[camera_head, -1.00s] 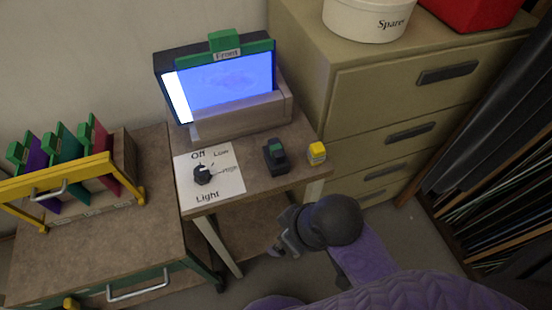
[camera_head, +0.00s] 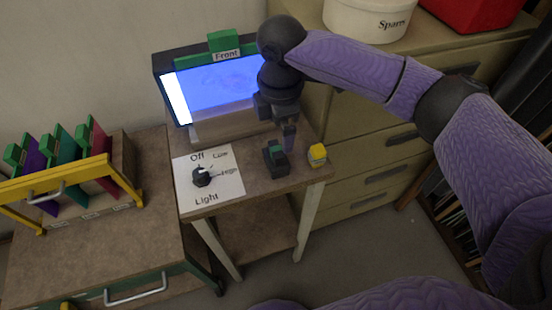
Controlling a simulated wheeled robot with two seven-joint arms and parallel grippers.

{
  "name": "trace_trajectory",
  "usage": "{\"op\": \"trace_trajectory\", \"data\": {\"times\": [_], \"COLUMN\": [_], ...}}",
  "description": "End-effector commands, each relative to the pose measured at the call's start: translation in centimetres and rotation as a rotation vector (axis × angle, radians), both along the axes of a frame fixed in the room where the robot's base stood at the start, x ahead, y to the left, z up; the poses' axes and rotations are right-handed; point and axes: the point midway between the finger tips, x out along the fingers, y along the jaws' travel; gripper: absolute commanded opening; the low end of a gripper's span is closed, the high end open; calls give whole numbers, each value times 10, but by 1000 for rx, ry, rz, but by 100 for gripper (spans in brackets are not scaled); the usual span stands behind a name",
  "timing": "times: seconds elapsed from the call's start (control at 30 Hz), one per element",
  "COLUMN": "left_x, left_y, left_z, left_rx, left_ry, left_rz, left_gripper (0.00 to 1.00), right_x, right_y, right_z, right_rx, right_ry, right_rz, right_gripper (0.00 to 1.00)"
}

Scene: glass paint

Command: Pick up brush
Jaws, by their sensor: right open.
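A small dark block with a green upper part (camera_head: 276,159) stands on the small table, right of the dial card. It may be the brush or its holder; I cannot tell which, and no bristles show clearly. My right gripper (camera_head: 287,138) points down just above and behind this block, in front of the screen's right side. It is open, and I see nothing held in it. Whether its fingers touch the block cannot be told from this angle. My left gripper is not in view.
The lit blue screen (camera_head: 210,88) stands in a wooden stand behind. A dial card (camera_head: 227,188) lies left. A rack with coloured panels (camera_head: 76,170) and a drawer cabinet (camera_head: 365,150) flank the table.

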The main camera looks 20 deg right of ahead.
Motion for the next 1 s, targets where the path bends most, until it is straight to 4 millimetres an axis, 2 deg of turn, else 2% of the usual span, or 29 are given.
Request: {"op": "trace_trajectory", "data": {"times": [0.03,0.17,0.33,0.4,0.57,0.9,1.0], "left_x": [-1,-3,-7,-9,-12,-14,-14], "left_y": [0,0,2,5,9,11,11], "left_z": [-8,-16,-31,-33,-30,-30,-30], "left_rx": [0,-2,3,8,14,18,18], "left_ry": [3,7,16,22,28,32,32], "left_rz": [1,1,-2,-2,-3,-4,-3], "left_gripper": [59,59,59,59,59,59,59], "right_x": [0,1,3,3,3,3,3], "right_y": [0,2,6,5,6,6,6], "right_z": [-15,-35,-69,-75,-73,-73,-72], "right_rx": [-1,0,0,0,0,0,1], "right_ry": [4,1,2,0,-2,-2,-2], "right_rz": [0,0,0,0,0,0,0], "right_gripper": [100,100,100,100,100,30,13]}}
